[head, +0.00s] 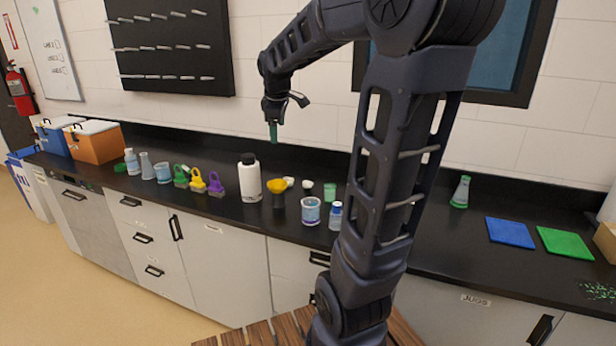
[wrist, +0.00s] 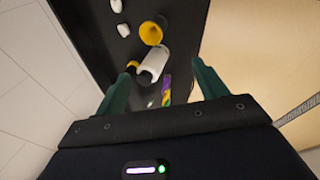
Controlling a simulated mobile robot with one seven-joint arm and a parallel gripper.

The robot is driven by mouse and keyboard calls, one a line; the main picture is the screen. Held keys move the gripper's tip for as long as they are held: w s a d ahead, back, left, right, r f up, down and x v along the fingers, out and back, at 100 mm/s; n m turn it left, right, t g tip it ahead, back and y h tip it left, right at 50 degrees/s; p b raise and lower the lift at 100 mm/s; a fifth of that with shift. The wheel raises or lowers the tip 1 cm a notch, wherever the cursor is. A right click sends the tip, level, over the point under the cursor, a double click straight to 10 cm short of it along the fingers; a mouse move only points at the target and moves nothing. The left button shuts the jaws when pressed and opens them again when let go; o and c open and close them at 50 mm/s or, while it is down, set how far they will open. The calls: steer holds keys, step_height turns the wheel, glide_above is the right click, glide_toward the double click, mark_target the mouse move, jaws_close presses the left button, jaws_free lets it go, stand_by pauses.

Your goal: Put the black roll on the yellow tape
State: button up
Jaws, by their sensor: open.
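A small yellow ring-like thing (wrist: 132,65), perhaps the yellow tape, lies on the black counter beside the white bottle in the wrist view. Dark material shows at it, but I cannot tell whether that is the black roll. I cannot pick out the black roll surely in either view. My gripper (head: 273,131) hangs in the air above the counter, near the wall behind the white bottle. In the wrist view my gripper (wrist: 160,82) has its green fingers wide apart with nothing between them.
The white bottle (head: 249,179) with a black cap and a yellow funnel (head: 278,186) stand close together. Colored clips (head: 198,181) are to the left, a beaker (head: 311,211) to the right. Blue (head: 510,232) and green (head: 564,243) mats lie far right.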

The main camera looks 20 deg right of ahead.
steer(key=s+f+m, duration=0.2)
steer(key=s+m, duration=0.2)
steer(key=s, duration=0.4)
steer(key=s+f+m, duration=0.2)
steer(key=s+m, duration=0.1)
steer(key=s, duration=0.4)
steer(key=s+f+m+y, duration=0.1)
steer(key=s+m, duration=0.3)
steer(key=s, duration=0.4)
steer(key=shift+s+d+f+m, duration=0.15)
steer(key=shift+s+f+m, duration=0.15)
steer(key=shift+f, duration=0.35)
